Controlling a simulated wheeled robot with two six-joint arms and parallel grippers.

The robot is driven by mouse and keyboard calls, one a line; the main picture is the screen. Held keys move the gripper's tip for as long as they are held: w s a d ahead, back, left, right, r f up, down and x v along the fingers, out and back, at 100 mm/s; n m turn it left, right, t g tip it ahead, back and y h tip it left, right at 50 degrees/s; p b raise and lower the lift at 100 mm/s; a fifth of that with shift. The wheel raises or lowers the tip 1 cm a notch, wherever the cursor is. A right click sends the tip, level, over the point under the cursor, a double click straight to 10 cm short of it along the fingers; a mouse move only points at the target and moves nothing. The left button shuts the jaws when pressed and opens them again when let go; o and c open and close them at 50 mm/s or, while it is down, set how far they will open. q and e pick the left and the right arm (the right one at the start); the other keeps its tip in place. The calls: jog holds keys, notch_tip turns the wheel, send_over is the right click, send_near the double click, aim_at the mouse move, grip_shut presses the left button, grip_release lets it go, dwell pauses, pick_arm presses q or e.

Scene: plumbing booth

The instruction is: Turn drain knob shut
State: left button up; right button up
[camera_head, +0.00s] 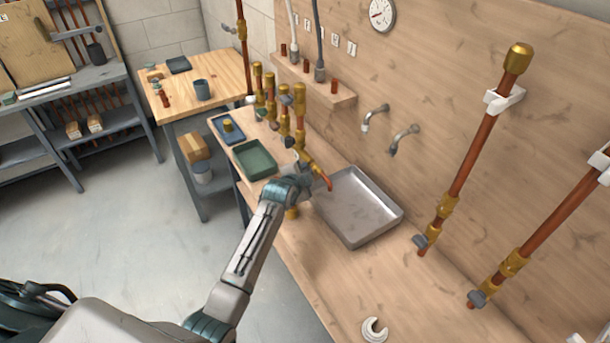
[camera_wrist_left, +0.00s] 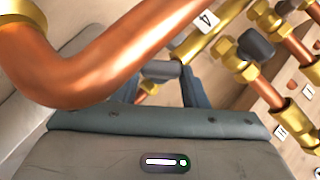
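A row of brass valve assemblies (camera_head: 299,110) stands along the bench by the wall. The nearest has a bent copper spout (camera_head: 325,180) over a grey metal tray (camera_head: 380,221). My left gripper (camera_head: 300,166) is at this nearest assembly, its fingertips mostly hidden in the head view. In the left wrist view, a copper bend (camera_wrist_left: 110,75) crosses in front. Behind it, a dark grey knob (camera_wrist_left: 160,70) lies between the blue-grey fingers of my left gripper (camera_wrist_left: 162,84). Whether the fingers press on it is unclear. A label "4" (camera_wrist_left: 207,20) is beside it. My right gripper is out of view.
A second dark knob (camera_wrist_left: 256,45) on the neighbouring valve is close by. A green tray (camera_head: 254,160) and a blue tray (camera_head: 228,128) lie left of my gripper. Two tall copper pipes (camera_head: 466,170) stand at right. A white fitting (camera_head: 374,330) lies on the front bench.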

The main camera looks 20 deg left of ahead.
pick_arm(q)
jog(key=o, duration=0.4)
jog(key=shift+c, duration=0.2)
jog(key=b+v, duration=0.2)
jog(key=v, duration=0.9)
